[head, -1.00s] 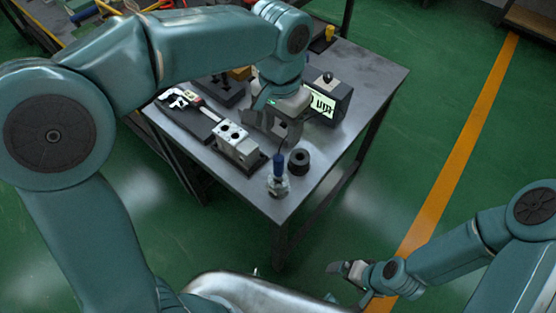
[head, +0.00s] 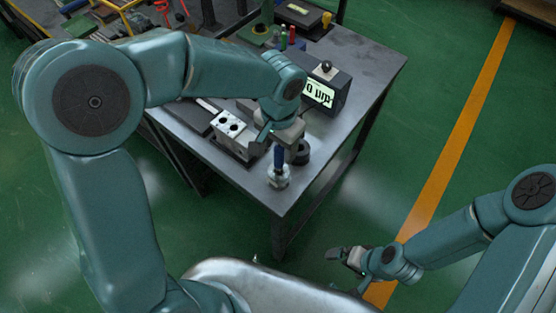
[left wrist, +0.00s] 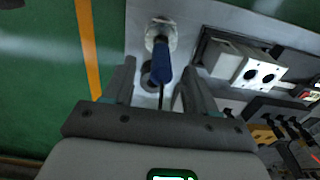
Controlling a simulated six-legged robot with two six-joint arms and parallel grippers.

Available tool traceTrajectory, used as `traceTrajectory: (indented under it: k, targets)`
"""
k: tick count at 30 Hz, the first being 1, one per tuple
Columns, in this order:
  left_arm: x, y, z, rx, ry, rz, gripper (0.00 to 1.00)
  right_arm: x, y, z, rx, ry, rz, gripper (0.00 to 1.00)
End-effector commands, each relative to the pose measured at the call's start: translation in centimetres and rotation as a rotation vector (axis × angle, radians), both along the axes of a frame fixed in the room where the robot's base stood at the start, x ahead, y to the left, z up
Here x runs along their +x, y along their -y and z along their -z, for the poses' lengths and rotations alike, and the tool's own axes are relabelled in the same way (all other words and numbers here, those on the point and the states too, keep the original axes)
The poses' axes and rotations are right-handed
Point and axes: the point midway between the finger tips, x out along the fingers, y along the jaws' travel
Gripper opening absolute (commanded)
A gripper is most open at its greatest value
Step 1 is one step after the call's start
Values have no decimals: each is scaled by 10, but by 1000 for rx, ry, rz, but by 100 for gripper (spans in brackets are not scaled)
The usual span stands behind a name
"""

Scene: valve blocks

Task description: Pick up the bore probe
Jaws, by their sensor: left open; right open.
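The bore probe, with its blue handle (head: 279,158), stands upright in a small pale holder (head: 279,177) near the table's front corner. In the left wrist view the blue handle (left wrist: 161,62) shows between the two fingers, with a thin dark rod running toward the palm. My left gripper (head: 281,141) is open above and around the probe's upper end. I cannot tell whether either finger touches it. My right gripper (head: 346,254) is open and empty, low over the floor, away from the table.
A black ring (head: 301,152) stands beside the probe. A metal valve block (head: 229,128) with two bores sits in a dark tray to the left. A display box (head: 325,91) stands behind. Bare tabletop (head: 362,75) lies at the right.

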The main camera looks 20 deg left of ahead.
Motion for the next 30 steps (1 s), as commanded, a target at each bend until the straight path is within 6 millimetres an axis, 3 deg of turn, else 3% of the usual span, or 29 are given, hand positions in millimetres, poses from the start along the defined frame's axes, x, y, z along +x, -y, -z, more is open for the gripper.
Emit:
traceTrajectory:
  k: [6,15,21,30]
  targets:
    - [0,-2,34,1,-4,1,57,0,0,-6,0,0,0,100]
    - [1,-3,41,-1,-1,0,57,0,0,-6,0,0,0,100]
    - [1,-3,41,-1,-1,0,0,0,0,-6,0,0,0,100]
    - [1,-2,39,-1,0,0,0,0,0,-6,0,0,0,100]
